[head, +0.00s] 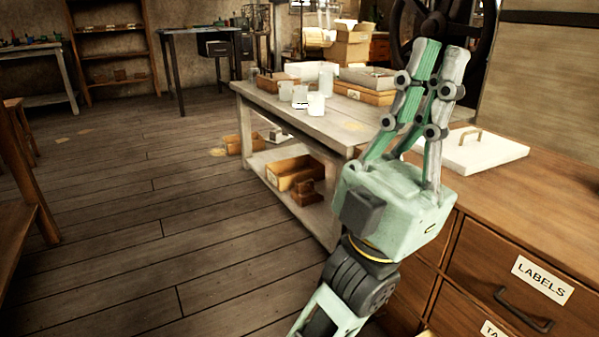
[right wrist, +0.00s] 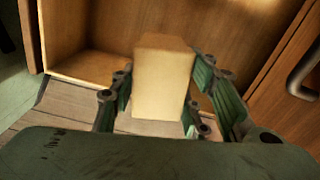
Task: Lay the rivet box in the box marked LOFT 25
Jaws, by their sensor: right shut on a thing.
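In the right wrist view, my right gripper (right wrist: 160,112) is shut on a plain pale tan box, which I take for the rivet box (right wrist: 164,78). The box stands out between the fingers, with no readable marking. My left gripper (head: 443,50) is raised over the wooden counter in the head view, with nothing seen between its fingers. The angle hides whether it is open or shut. No LOFT 25 marking can be read in either view. My right gripper is not seen in the head view.
An open wooden compartment (right wrist: 87,68) lies behind the held box, with a metal handle (right wrist: 303,76) at right. The drawer cabinet (head: 470,262) is marked LABELS. A workbench (head: 318,122) holds jars and boxes, with an open wooden box (head: 293,180) on its lower shelf.

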